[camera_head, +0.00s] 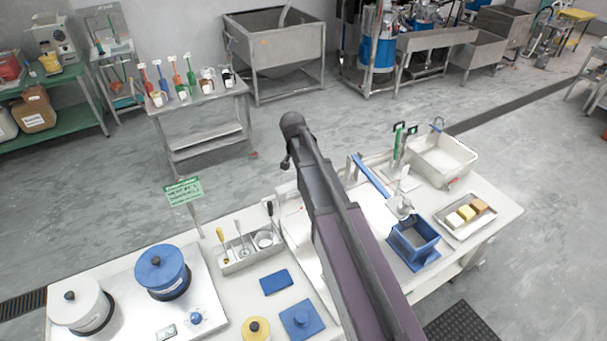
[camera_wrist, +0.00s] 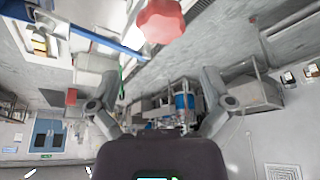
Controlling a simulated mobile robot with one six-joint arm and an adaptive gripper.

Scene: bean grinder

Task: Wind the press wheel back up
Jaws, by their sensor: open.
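A red lobed knob or handwheel (camera_wrist: 160,20) shows at the top middle of the wrist view, cut by the frame edge. It lies beyond my gripper (camera_wrist: 160,78), whose two grey fingers are spread wide with nothing between them. The wheel is apart from both fingers. A blue bar (camera_wrist: 70,31) runs across the upper left of that view. In the head view my arm crosses the middle of the bench, and neither the red wheel nor my fingers can be made out. I cannot tell how far the wheel is turned.
In the head view a blue box (camera_head: 413,242), a tray with blocks (camera_head: 466,231) and a white basin (camera_head: 442,160) stand right of my arm. A blue-lidded pot (camera_head: 161,270), a utensil holder (camera_head: 247,253) and a green sign (camera_head: 184,191) stand left. Open floor lies behind the bench.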

